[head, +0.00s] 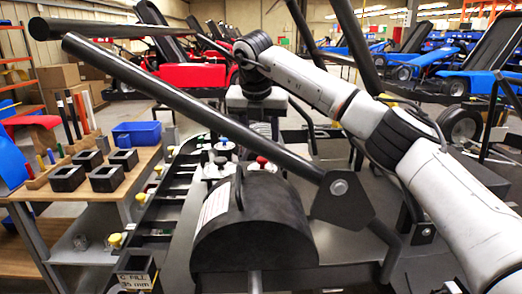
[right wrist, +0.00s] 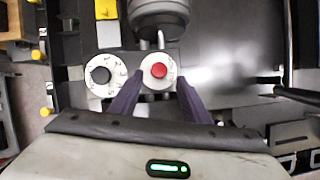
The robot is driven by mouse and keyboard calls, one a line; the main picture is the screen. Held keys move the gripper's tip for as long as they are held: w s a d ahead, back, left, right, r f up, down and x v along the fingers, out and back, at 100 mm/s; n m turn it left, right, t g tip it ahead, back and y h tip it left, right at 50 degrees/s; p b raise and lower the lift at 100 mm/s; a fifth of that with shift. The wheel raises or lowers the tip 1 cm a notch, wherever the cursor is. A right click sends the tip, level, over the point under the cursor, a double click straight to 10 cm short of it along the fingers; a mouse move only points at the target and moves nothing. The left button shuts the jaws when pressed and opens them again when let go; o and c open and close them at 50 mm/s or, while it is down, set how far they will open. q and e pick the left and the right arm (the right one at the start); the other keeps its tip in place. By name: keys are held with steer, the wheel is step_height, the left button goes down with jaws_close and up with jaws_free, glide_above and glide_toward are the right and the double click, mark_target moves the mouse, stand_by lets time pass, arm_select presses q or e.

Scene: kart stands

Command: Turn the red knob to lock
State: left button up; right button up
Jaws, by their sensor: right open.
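The red knob (right wrist: 159,70) sits in the middle of a round white dial (right wrist: 158,71) with markings, seen from above in the right wrist view. In the head view the red knob (head: 262,160) shows just behind the black curved housing. My right gripper (right wrist: 160,83) is open, with its two dark purple fingers on either side of the dial's lower part. The fingers are apart from the red knob, and their height over the dial is hard to judge. In the head view the fingers are not clear. My left gripper is not in view.
A second white dial with a black knob (right wrist: 101,75) is just left of the red one. A grey cylindrical part (right wrist: 160,15) stands behind the red knob. In the head view a long dark bar (head: 200,110) crosses in front, above the black housing (head: 255,225).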

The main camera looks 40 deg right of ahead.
mark_target(263, 159)
steer(key=shift+x, duration=2.35)
steer(key=c, duration=1)
steer(key=shift+c, duration=0.2)
steer(key=shift+n, duration=0.3)
steer(key=n+y, duration=0.1)
steer(key=n, duration=0.1)
steer(key=shift+d+n+t, duration=0.15)
steer(key=shift+n+t, duration=0.15)
steer(key=shift+n, duration=0.1)
steer(key=n+y, duration=0.1)
steer(key=n, duration=0.3)
steer(key=shift+d+n+t+y, duration=0.15)
steer(key=shift+n+t+y, duration=0.15)
steer(key=shift+y, duration=0.1)
steer(key=n+y, duration=0.1)
steer(key=n, duration=0.3)
steer(key=shift+d+y, duration=0.15)
steer(key=shift+y, duration=0.25)
steer(key=shift+d+n+g+y, duration=0.1)
steer(key=shift+n+g+y, duration=0.4)
steer(key=shift+n, duration=1.3)
